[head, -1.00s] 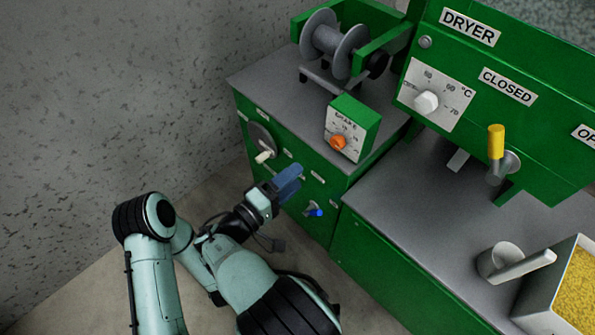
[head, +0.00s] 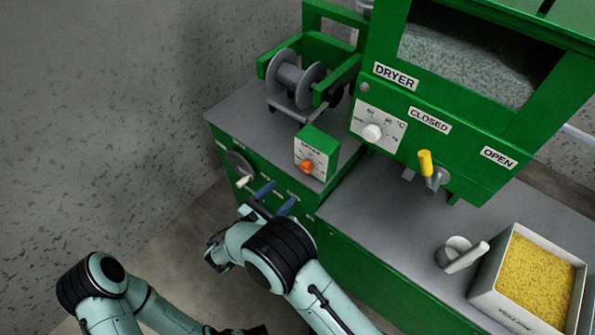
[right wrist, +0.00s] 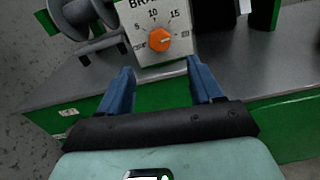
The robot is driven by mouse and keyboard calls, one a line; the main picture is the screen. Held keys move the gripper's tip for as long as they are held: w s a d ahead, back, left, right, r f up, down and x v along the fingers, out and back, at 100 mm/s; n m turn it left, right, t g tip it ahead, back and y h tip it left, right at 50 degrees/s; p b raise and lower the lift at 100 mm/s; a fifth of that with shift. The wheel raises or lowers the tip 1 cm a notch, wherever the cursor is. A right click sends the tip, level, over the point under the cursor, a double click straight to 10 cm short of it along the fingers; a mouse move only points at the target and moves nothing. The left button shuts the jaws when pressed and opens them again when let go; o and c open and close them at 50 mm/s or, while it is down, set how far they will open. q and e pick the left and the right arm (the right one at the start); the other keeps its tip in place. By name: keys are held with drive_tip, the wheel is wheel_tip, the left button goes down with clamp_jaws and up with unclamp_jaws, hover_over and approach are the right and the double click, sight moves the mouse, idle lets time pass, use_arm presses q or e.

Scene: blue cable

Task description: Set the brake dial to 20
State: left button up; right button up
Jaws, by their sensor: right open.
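The brake dial is an orange knob (head: 306,167) on the white face of a small green box (head: 320,147) on the left cabinet. In the right wrist view the knob (right wrist: 159,40) shows close ahead, with 5, 10 and 15 printed around it; I cannot read where it points. My right gripper (head: 276,197) is open and empty, in front of and below the box in the head view. In the right wrist view its two blue fingers (right wrist: 160,88) stand apart, with the knob beyond and between them, not touched. My left gripper is not seen.
A grey spool (head: 296,82) stands behind the box. A lever with a pale handle (head: 243,182) is on the cabinet front. To the right are the dryer's white knob (head: 372,132), yellow handle (head: 425,163), a metal scoop (head: 460,254) and a bin of yellow grains (head: 535,275).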

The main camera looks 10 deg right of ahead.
sight(304, 170)
drive_tip(key=x, duration=0.9)
drive_tip(key=shift+w+d, duration=0.25)
drive_tip(key=shift+d, duration=0.05)
